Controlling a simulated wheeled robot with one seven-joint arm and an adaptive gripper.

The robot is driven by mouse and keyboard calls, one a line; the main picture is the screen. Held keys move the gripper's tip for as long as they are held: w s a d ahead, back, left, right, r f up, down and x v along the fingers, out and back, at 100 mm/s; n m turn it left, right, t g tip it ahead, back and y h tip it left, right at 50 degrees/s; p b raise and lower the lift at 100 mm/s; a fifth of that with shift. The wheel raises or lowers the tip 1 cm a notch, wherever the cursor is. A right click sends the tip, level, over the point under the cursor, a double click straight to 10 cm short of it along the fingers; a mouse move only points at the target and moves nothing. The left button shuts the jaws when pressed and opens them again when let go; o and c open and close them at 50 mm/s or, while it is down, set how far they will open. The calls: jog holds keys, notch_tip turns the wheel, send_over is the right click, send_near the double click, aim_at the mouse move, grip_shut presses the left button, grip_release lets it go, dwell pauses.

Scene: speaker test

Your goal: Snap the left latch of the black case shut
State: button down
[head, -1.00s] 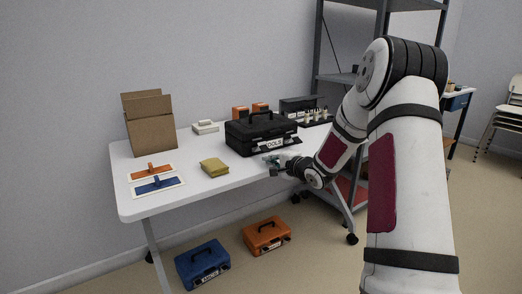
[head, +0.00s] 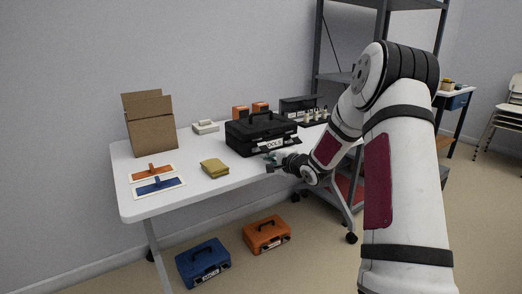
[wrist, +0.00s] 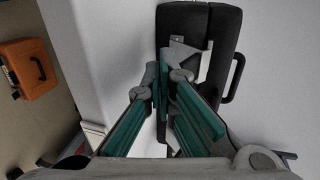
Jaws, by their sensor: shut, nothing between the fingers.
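The black case (head: 258,131) stands on the white table with its lid down and a white TOOLS label (head: 270,145) on its front. In the wrist view the case (wrist: 222,28) runs up the picture, with its handle (wrist: 237,79) on the right. A pale grey piece (wrist: 185,55) shows at its near side; I cannot tell whether it is a latch or the label. The left latch's state is not clear in either view. My gripper (head: 270,161) is shut and empty in front of the case, low near the table edge. Its green-padded fingers (wrist: 164,82) partly cover the case.
A yellow cloth (head: 214,168) lies left of the case. Orange (head: 266,236) and blue (head: 203,263) cases are on the floor.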

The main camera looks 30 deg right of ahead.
aim_at(266, 151)
jog(key=shift+w+r+p, duration=0.35)
jog(key=shift+w+p, duration=0.25)
jog(key=shift+w, duration=0.35)
jog(key=shift+w+r+p, duration=0.3)
jog(key=shift+w+p, duration=0.3)
jog(key=shift+w, duration=0.3)
dwell(0.3)
dwell(0.4)
jog(key=shift+s+f+p+v, duration=0.1)
jog(key=shift+f+p+v, duration=0.35)
jog(key=shift+v, duration=0.7)
jog(key=shift+s+f+p+v, duration=0.1)
jog(key=shift+p+v, duration=0.55)
jog(key=shift+v, duration=0.5)
jog(key=shift+f+p+v, duration=0.3)
jog(key=shift+p+v, duration=0.25)
jog(key=shift+v, duration=0.6)
